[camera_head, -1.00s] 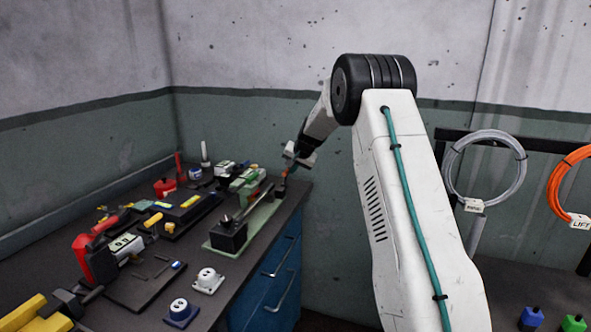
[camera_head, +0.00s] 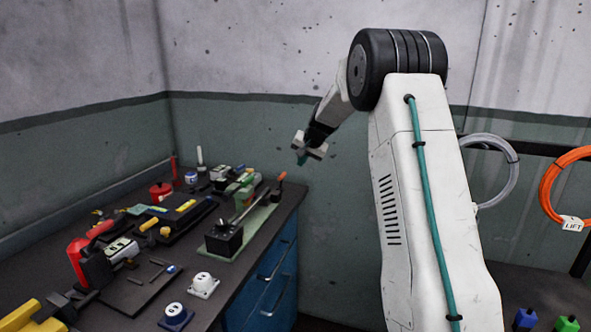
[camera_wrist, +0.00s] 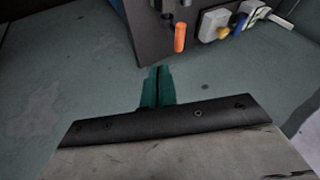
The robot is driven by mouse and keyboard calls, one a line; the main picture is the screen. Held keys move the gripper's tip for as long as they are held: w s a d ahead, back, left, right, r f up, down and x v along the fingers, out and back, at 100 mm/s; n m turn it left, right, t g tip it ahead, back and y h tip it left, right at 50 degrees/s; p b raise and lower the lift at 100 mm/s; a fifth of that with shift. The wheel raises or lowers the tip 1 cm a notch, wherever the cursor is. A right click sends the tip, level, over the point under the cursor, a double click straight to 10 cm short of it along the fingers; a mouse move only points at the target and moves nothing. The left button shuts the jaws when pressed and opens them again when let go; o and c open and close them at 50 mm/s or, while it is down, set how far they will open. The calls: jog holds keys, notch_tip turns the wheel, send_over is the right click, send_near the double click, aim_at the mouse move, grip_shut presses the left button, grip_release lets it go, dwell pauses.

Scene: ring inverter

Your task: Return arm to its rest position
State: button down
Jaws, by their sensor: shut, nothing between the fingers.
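My arm rises on the right of the head view, and its gripper (camera_head: 302,158) hangs in the air past the bench's right edge, in front of the green wall. In the wrist view the teal fingers (camera_wrist: 157,87) are together with nothing between them. A lever device with a long grey bar and an orange-red handle tip (camera_head: 281,177) stands on a pale green base (camera_head: 258,221) on the bench, below and left of the gripper. The orange tip also shows in the wrist view (camera_wrist: 180,38), apart from the fingers.
The dark bench (camera_head: 225,275) holds several tools, a red canister (camera_head: 160,191) and two sockets, one white (camera_head: 203,285) and one blue (camera_head: 176,316). Blue drawers (camera_head: 277,266) are below. A grey cable coil (camera_head: 497,165) and an orange coil (camera_head: 562,190) hang at the right.

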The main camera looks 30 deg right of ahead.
jog(key=s+a+r+n+g, duration=0.1)
jog(key=s+a+n+g, duration=0.1)
jog(key=s+a, duration=0.7)
jog(key=s+a+r+n+g, duration=0.1)
jog(key=s+a+n, duration=0.3)
jog(key=s, duration=2.1)
jog(key=s+a+r+n+g, duration=0.2)
jog(key=s+a+r+n, duration=0.1)
jog(key=s+a, duration=1.2)
jog(key=shift+s+a+g, duration=0.2)
jog(key=shift+s+g, duration=0.1)
jog(key=shift+s, duration=1.25)
